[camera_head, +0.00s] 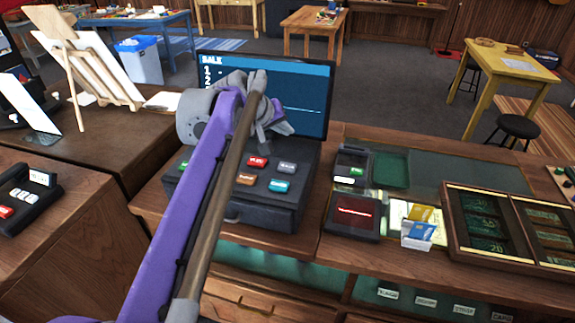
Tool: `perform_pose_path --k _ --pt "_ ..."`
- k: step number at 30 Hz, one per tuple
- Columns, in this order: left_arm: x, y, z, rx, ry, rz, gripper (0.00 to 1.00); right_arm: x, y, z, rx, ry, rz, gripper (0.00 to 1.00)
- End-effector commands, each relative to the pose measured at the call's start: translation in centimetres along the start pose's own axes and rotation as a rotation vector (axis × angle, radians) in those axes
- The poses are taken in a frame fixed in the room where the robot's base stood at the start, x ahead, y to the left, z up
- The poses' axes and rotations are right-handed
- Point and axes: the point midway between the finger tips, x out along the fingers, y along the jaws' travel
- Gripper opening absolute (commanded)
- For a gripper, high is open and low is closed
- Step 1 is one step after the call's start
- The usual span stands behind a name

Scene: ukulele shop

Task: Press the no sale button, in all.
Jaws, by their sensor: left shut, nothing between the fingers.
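A dark cash register (255,211) stands on the wooden counter. Its top panel carries a red button (257,161), a grey button (288,168), a brown button (246,178), a teal button (279,186) and a green button (183,165). The button labels are too small to read, so I cannot tell which is no sale. The register's blue screen (305,85) shows "SALE" at its top. My left gripper (276,126) is shut and empty, in front of the screen and above the far side of the buttons. My left arm hides part of the panel. My right gripper is out of view.
Right of the register are a card terminal (352,163), a dark box with a red display (353,217), cards in a holder (418,232) and a wooden compartment tray (480,219). A small keypad (28,195) and an easel (90,60) stand left.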

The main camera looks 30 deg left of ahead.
Motion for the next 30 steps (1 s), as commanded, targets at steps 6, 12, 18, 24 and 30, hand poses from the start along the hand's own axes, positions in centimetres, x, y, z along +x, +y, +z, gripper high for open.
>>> perform_pose_path --k 6,12,18,24,30 --pt "0.4 -0.3 0.3 0.0 -0.001 -0.001 0.0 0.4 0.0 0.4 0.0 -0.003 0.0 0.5" --pt "1.7 -1.3 1.3 0.0 -0.003 -0.002 0.0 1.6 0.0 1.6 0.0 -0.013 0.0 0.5" --pt "3.7 -2.8 2.8 0.0 -0.003 -0.002 0.0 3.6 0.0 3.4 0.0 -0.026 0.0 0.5" --pt "5.4 -4.0 4.0 0.001 -0.001 -0.001 0.0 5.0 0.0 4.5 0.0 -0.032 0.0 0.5" --pt "6.2 -4.5 4.5 0.001 0.0 0.0 0.0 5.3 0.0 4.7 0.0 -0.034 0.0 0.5"
